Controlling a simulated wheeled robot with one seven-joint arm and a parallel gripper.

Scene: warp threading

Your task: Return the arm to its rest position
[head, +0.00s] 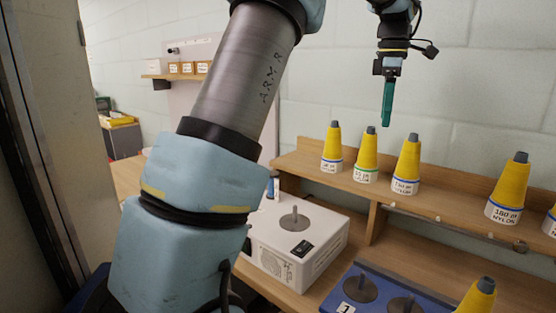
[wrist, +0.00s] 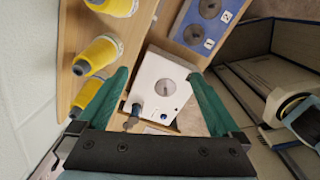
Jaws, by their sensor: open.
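My gripper (head: 386,124) hangs high at the upper right of the head view, fingers pointing down, in front of the pale block wall and above the shelf. From the side, its green fingers overlap there. In the wrist view, the green fingers of my gripper (wrist: 160,75) stand wide apart with nothing between them. A white box (wrist: 163,87) with a round disc shows beyond the gap, apart from the fingers. My blue-grey arm (head: 180,190) fills the left-middle of the head view and hides part of the bench.
Several yellow thread cones stand on a wooden shelf (head: 430,205), including a nylon one (head: 508,190). Below are the white box (head: 295,245) with a spindle and a blue base (head: 335,292) with discs. A grey door frame (head: 50,130) stands at left. Air around my gripper looks clear.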

